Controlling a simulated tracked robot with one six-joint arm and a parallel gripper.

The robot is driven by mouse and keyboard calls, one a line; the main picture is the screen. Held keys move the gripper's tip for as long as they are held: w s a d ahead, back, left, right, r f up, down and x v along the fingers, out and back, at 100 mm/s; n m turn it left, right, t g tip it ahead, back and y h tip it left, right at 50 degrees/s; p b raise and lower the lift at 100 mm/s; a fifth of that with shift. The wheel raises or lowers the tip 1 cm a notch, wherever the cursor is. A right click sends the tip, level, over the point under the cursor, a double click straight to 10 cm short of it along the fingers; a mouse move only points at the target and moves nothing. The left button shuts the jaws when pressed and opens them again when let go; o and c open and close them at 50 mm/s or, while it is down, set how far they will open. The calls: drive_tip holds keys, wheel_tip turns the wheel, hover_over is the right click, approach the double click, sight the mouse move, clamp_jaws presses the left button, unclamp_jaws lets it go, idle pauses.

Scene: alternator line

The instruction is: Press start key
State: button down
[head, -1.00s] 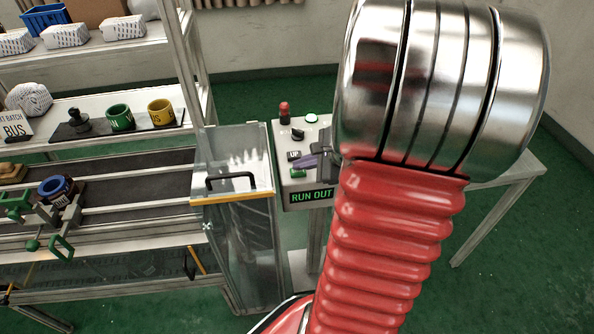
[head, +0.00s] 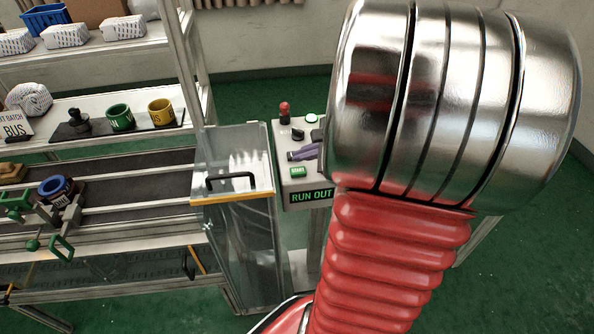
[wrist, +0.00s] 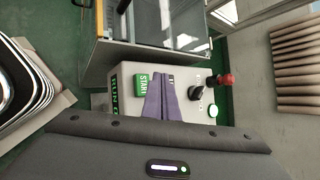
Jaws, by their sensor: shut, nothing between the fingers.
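The green START key (head: 298,171) is on the top of the grey control box (head: 286,187), near its front edge, above a display reading RUN OUT (head: 311,195). In the head view my gripper (head: 292,155) shows purple fingertips just behind the key, with the rest hidden by my arm. In the wrist view the purple fingers of my gripper (wrist: 164,76) are together and empty. They point along the box beside the START key (wrist: 141,85), which lies just left of them. Whether the fingertips touch the panel is unclear.
On the box are a red-topped control (head: 284,109), a black knob (head: 298,134) and a round lit button (wrist: 213,110). A clear guard with a black handle (head: 230,181) stands left of the box. The conveyor (head: 130,178) lies further left.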

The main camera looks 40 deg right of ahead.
sight(302, 173)
wheel_tip(302, 173, up, 4)
drive_tip(key=shift+f, duration=0.15)
idle(0.3)
idle(0.8)
drive_tip(key=a+r+n+g+y, duration=0.1)
drive_tip(key=a+r+n+g, duration=0.2)
drive_tip(key=a+n, duration=1.2)
drive_tip(key=s+a+r+n+h, duration=0.1)
drive_tip(key=s+a+n, duration=0.3)
drive_tip(key=a+n, duration=0.1)
drive_tip(key=s+a+r+n+h, duration=0.1)
drive_tip(key=s+a+n, duration=0.3)
drive_tip(key=a, duration=0.4)
drive_tip(key=shift+s+a+r+n+g, duration=0.15)
drive_tip(key=shift+s+r+n+g, duration=0.2)
drive_tip(key=shift+r+n, duration=0.45)
